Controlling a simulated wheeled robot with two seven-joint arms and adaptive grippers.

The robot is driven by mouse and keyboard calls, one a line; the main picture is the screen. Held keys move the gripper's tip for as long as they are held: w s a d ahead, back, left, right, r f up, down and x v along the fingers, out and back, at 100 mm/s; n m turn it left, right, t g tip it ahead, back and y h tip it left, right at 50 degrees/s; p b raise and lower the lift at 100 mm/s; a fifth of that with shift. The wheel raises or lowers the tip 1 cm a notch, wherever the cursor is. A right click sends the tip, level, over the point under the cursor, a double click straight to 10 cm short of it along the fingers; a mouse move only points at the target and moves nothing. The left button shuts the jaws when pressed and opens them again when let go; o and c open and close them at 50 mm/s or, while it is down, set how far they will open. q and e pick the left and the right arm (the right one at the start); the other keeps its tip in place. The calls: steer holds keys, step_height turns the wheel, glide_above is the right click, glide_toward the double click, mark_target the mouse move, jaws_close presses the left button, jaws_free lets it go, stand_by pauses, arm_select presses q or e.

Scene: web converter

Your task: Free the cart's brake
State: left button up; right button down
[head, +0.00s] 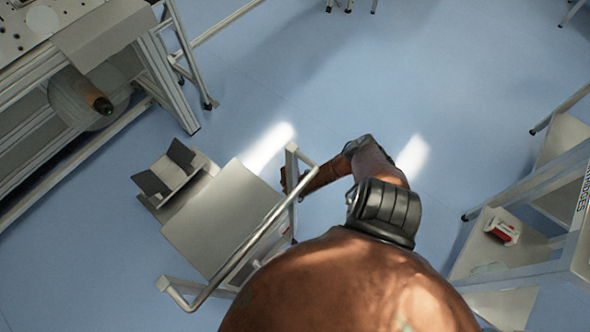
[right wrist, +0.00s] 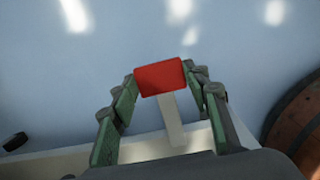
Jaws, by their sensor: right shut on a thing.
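The cart (head: 225,215) stands left of the middle in the head view, with a flat grey deck and a tubular push handle (head: 238,262). My right arm reaches to the cart's right side, and its gripper (head: 289,184) is partly hidden behind the handle frame. In the right wrist view the brake lever (right wrist: 172,122) is a pale bar with a red end (right wrist: 158,77). My right gripper's green-padded fingers (right wrist: 160,84) are shut on the red end, one on each side. The brake does not show in the head view. My left gripper is not in view.
A machine frame with a roll (head: 88,98) stands at the upper left. A grey V-shaped cradle (head: 168,172) is at the cart's far end. A shelf rack (head: 530,195) holding a red-and-white item (head: 502,230) is at the right. The blue floor (head: 330,80) beyond is clear.

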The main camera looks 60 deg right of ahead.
steer(key=shift+w+a, duration=0.3)
steer(key=shift+a, duration=0.4)
steer(key=c, duration=1.4)
jaws_free()
steer(key=o, duration=0.3)
steer(key=shift+s+d, duration=0.1)
steer(key=shift+d, duration=0.25)
steer(key=shift+s, duration=0.1)
steer(key=r, duration=0.8)
steer(key=a+r, duration=0.1)
steer(key=r, duration=0.3)
